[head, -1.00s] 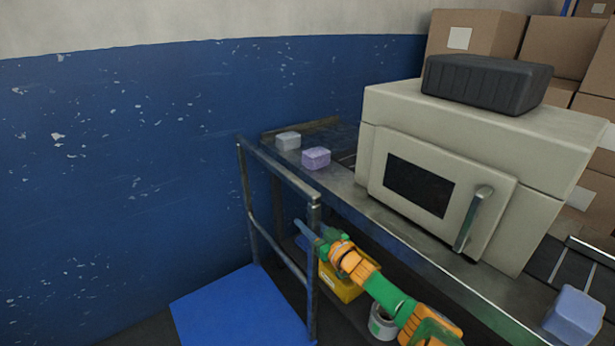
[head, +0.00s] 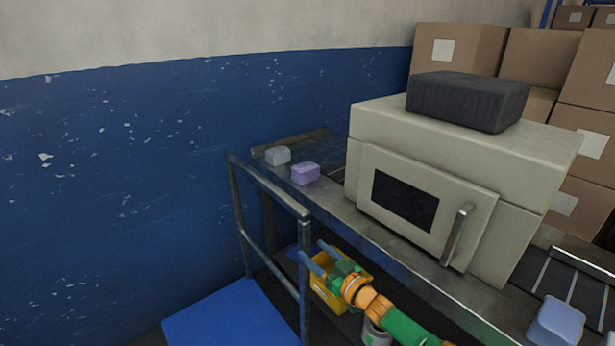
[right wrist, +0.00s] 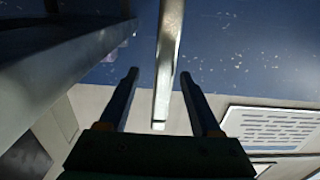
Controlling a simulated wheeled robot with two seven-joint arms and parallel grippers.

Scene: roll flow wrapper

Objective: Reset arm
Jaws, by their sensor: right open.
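My right gripper (head: 312,249) is open and empty, with its two blue fingers spread beside the near post of a metal rail (head: 304,270). In the right wrist view my right gripper (right wrist: 160,74) shows both fingers apart. A bright metal bar (right wrist: 170,40) lines up with the gap between them; I cannot tell whether it lies between the fingers or beyond them. My orange and green right arm comes in from the lower right, below the conveyor edge. My left gripper is not in view.
A conveyor (head: 400,258) carries a beige wrapper machine (head: 460,130), with a grey block (head: 278,155), a lilac block (head: 305,173) and a pale blue block (head: 556,321). A yellow bin (head: 325,292) and a roll (head: 376,334) sit below. A blue platform (head: 225,318) lies left.

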